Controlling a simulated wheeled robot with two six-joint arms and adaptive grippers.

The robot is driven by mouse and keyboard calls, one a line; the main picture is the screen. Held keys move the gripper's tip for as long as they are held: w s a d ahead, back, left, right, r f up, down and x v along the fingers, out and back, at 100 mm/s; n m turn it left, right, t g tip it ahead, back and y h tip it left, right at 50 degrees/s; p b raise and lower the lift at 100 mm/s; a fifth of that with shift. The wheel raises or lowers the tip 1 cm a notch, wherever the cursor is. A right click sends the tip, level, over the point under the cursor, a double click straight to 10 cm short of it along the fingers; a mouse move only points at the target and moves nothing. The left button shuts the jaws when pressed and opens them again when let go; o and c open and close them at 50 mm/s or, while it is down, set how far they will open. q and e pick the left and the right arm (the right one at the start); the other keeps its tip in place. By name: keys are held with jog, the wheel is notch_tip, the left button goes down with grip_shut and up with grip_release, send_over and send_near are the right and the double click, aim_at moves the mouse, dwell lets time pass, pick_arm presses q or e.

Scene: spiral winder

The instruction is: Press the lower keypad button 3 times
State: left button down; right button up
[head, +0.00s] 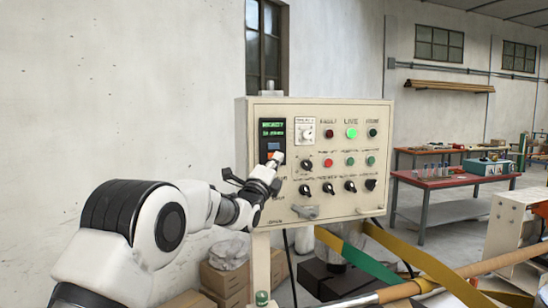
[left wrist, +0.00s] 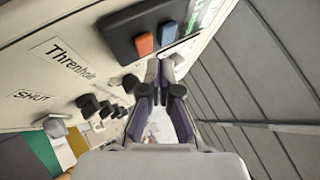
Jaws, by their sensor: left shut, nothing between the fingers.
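The keypad is a dark unit with a green-lit display (head: 272,128) at the left of the cream control panel. Its lower button is orange (left wrist: 144,45) and its upper button is blue (left wrist: 169,33); both show in the left wrist view. In the head view the blue button (head: 273,146) sits under the display, with the orange one just below, partly behind my gripper. My left gripper (head: 277,158) is shut and empty, just in front of the keypad's lower end. In the left wrist view its fingertips (left wrist: 158,67) show a small gap from the orange button.
The cream panel (head: 330,205) carries several black knobs, a red button and coloured lamps; one green lamp (head: 351,133) is bright. Cardboard boxes (head: 225,279) stand below the panel. A red-topped table (head: 455,181) stands at the right, behind yellow and green strips.

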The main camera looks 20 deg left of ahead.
pick_arm(q)
jog(key=shift+w, duration=0.1)
dwell(0.7)
jog(key=shift+w+a, duration=0.25)
jog(key=shift+w+a, duration=0.2)
jog(key=shift+w, duration=0.15)
dwell(0.9)
jog(key=shift+s+d+b, duration=0.45)
jog(key=shift+s+b, duration=0.25)
jog(key=shift+b, duration=0.35)
